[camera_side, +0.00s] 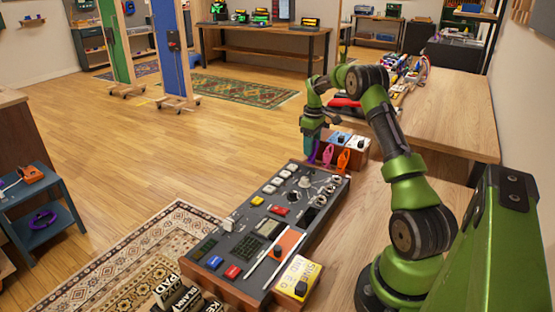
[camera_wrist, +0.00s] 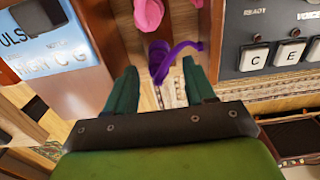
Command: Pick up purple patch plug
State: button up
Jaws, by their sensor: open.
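The purple patch plug (camera_wrist: 172,60) shows in the wrist view just ahead of and between the fingertips of my gripper (camera_wrist: 159,68). My gripper is open, with one teal finger on each side of the plug; I cannot tell whether either finger touches it. In the side view my gripper (camera_side: 311,138) points down at the left end of a row of hanging plugs, and the purple plug (camera_side: 312,154) shows as a small patch just below it. A pink plug (camera_wrist: 148,13) lies beyond the purple one in the wrist view.
In the side view, a pink plug (camera_side: 328,153) and an orange plug (camera_side: 343,160) hang close to the right of the purple one. Blue-topped (camera_side: 340,138) and white-topped (camera_side: 361,142) modules stand behind them. A large control console (camera_side: 262,228) lies nearer the camera.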

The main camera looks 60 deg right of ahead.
jog(key=shift+f, duration=1.45)
grip_shut()
jog(key=shift+r, duration=0.1)
notch_tip(320, 180, up, 10)
jog(key=shift+f, duration=0.1)
